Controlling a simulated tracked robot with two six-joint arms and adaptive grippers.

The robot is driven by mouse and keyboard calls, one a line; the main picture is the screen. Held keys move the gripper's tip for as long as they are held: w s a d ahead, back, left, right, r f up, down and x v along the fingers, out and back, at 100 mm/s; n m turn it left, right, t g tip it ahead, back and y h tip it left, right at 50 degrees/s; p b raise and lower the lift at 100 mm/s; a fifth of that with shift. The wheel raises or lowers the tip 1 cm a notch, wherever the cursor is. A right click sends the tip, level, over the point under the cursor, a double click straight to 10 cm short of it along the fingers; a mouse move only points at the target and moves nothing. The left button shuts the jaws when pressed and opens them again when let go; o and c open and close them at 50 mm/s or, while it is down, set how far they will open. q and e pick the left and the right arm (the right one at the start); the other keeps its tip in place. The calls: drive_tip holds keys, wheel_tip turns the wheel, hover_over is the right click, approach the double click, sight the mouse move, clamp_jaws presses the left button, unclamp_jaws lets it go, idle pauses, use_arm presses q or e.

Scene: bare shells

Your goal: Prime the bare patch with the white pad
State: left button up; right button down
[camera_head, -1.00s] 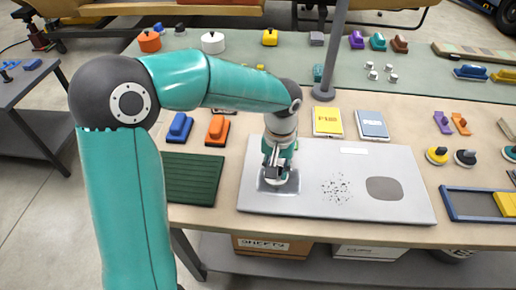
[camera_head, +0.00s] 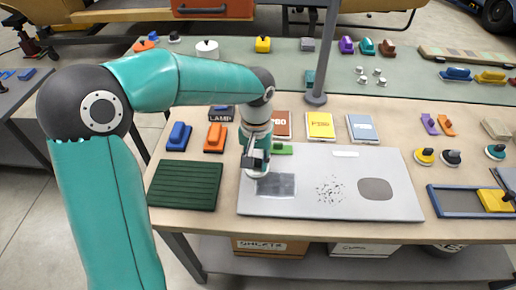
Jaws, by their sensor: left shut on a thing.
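A light grey panel (camera_head: 330,207) lies flat on the bench. At its left is a shiny squarish bare patch (camera_head: 279,187), darker than the panel. My left gripper (camera_head: 255,160) comes down over the panel's left part and is shut on a white pad (camera_head: 257,173). The pad is a pale round disc, partly hidden by the fingers. It sits at the upper left edge of the patch; whether it touches the surface I cannot tell. My right gripper is not in view.
The panel also bears dark speckles (camera_head: 329,189) and a dark grey oval (camera_head: 375,189). A dark green ribbed mat (camera_head: 185,186) lies left of it. Blue (camera_head: 179,137) and orange (camera_head: 215,139) blocks stand behind the mat. A blue-rimmed tray (camera_head: 455,212) is at right. A grey post (camera_head: 323,60) rises behind.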

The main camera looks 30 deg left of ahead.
use_arm(q)
drive_tip(key=shift+r+p, duration=0.85)
drive_tip(key=shift+r, duration=0.55)
